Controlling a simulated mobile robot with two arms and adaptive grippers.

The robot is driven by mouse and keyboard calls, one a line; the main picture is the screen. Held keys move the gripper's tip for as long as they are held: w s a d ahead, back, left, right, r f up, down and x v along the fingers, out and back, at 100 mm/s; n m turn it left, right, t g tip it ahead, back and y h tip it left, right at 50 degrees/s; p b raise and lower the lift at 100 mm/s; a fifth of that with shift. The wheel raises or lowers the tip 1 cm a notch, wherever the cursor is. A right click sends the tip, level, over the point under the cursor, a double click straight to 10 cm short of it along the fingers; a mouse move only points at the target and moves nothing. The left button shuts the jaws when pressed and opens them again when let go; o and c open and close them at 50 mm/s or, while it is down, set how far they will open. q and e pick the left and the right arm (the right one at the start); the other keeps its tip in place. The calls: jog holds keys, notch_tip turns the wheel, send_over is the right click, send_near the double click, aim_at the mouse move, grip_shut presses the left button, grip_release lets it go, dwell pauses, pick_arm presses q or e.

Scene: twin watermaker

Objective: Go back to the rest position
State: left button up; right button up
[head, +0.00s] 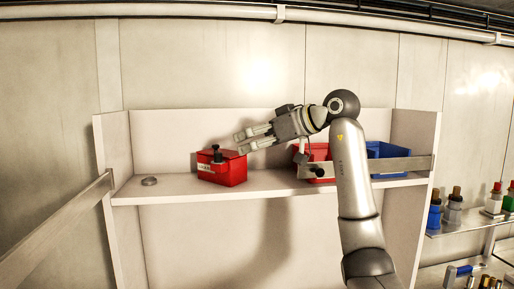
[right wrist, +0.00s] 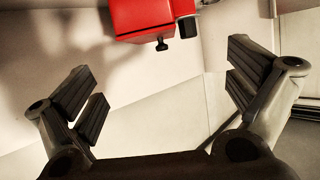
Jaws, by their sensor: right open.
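My right gripper (head: 240,141) is raised in front of the shelf, its fingers pointing left. It is open, with nothing between its fingers. In the right wrist view my right gripper (right wrist: 165,82) shows its two fingers wide apart. A small red box (head: 230,172) with a dark knob stands on the shelf, just below and left of the fingertips. A red box with a black knob (right wrist: 140,14) also shows at the top of the right wrist view, beyond the fingers. My left gripper is not in view.
Metal rails cross the left and right. Bottles (head: 453,208) stand on a rack at the right.

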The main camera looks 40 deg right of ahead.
jog(key=shift+s+r, duration=0.1)
jog(key=shift+s, duration=0.15)
jog(key=shift+w, duration=0.1)
dwell(0.3)
